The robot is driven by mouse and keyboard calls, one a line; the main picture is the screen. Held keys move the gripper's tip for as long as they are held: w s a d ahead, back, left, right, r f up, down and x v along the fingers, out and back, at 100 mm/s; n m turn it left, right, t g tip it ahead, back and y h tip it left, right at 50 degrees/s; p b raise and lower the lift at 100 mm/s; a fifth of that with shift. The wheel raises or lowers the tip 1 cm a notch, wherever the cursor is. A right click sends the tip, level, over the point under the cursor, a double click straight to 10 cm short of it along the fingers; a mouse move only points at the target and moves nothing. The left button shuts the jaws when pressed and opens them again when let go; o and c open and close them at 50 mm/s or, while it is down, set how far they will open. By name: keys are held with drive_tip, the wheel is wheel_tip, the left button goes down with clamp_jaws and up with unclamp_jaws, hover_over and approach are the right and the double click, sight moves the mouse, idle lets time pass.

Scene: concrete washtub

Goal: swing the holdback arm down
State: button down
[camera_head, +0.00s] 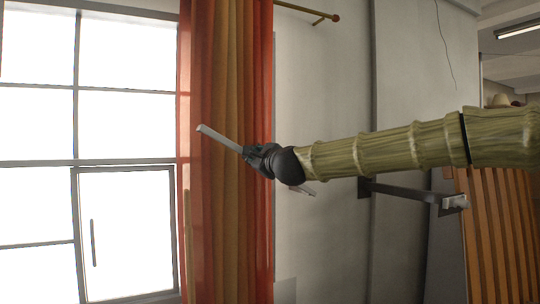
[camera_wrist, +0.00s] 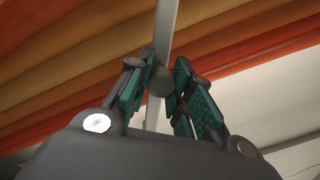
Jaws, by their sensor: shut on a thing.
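The holdback arm (camera_head: 218,137) is a thin, pale grey bar in front of the curtain in the head view. It slants from upper left to lower right, and its lower end shows below my gripper (camera_head: 250,155). My gripper hides its middle. In the wrist view the bar (camera_wrist: 167,22) runs up between the two green-padded fingers of my gripper (camera_wrist: 163,68), with a round grey knob (camera_wrist: 160,81) between them. The fingers are shut on the bar. Where it is fixed cannot be made out.
An orange and ochre curtain (camera_head: 225,70) hangs behind the bar, beside a bright window (camera_head: 125,230). A curtain rod end (camera_head: 335,18) is above. A dark wall bracket (camera_head: 405,192) lies below my arm, near a slatted wooden panel (camera_head: 495,240). Lower centre looks clear.

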drive_tip(key=s+a+f+n+b, duration=0.1)
drive_tip(key=a+f+n+b, duration=0.2)
drive_tip(key=f, duration=0.9)
drive_tip(key=shift+s+f+n+y+b, duration=0.2)
drive_tip(key=shift+n+y+b, duration=0.1)
drive_tip(key=shift+n+b, duration=1.35)
drive_tip(key=c, duration=1.2)
unclamp_jaws()
drive_tip(key=r+v, duration=0.1)
drive_tip(key=v, duration=1.1)
drive_tip(key=shift+f, duration=0.35)
